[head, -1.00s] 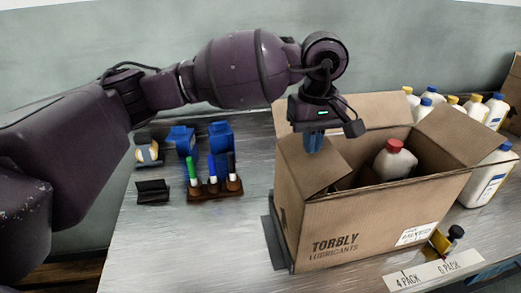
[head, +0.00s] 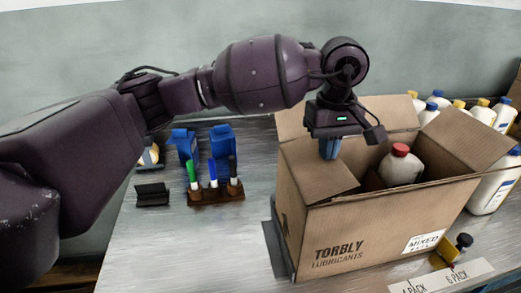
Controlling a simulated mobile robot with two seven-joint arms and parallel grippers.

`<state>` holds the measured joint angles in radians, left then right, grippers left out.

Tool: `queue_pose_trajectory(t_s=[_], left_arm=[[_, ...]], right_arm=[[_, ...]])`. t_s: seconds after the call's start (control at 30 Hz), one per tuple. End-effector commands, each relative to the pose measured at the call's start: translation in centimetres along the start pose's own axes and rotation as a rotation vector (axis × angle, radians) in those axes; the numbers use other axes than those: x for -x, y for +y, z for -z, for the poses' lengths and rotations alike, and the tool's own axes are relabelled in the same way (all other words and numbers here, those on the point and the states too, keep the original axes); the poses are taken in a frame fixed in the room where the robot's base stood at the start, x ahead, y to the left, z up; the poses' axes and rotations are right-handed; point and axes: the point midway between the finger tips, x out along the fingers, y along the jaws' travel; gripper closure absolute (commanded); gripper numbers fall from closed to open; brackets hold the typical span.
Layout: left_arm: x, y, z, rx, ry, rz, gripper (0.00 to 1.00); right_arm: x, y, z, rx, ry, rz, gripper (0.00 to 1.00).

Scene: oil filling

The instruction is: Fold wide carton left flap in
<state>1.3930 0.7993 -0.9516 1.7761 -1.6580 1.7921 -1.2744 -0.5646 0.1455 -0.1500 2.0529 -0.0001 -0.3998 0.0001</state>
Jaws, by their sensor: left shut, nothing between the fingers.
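The wide carton (head: 370,225), printed TORBLY LUBRICANTS, stands open on the table in the head view. Its left flap (head: 312,172) lies folded inward, roughly level over the left part of the opening. Its back flap (head: 390,108) stands up and its right flap (head: 468,140) slants up and outward. A white bottle with a red cap (head: 400,165) shows inside. My left gripper (head: 329,153) is shut and empty, pointing down at the inner right part of the left flap. I cannot tell whether the fingertips touch the flap. My right gripper is not in view.
Several white bottles (head: 490,112) stand behind and right of the carton. A marker rack (head: 215,192) and blue holders (head: 204,145) stand to the left. A yellow-and-black item (head: 450,251) and a label strip (head: 445,279) lie at front right. The table between rack and carton is clear.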

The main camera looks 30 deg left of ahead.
Motion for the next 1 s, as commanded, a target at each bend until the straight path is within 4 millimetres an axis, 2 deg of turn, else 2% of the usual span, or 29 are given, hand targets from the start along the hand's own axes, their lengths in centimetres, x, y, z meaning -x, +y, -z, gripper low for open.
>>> queue_pose_trajectory(t_s=[0.33, 0.53, 0.73, 0.87, 1.0], left_arm=[[-1.6, 0.0, 0.0, 0.000, -0.002, 0.002, 1.00], [-2.4, 0.0, 0.0, 0.000, -0.002, 0.002, 1.00], [-2.2, 0.0, 0.0, 0.000, 0.000, 0.001, 1.00], [-1.1, 0.0, 0.0, 0.001, 0.003, -0.002, 1.00], [1.4, 0.0, -0.1, 0.001, 0.005, -0.005, 1.00]], right_arm=[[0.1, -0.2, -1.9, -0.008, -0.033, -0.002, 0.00], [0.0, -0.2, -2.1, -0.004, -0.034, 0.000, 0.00], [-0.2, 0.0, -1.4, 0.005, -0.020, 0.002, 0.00], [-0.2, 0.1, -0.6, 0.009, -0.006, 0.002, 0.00], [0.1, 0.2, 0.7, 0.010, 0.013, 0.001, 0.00]])
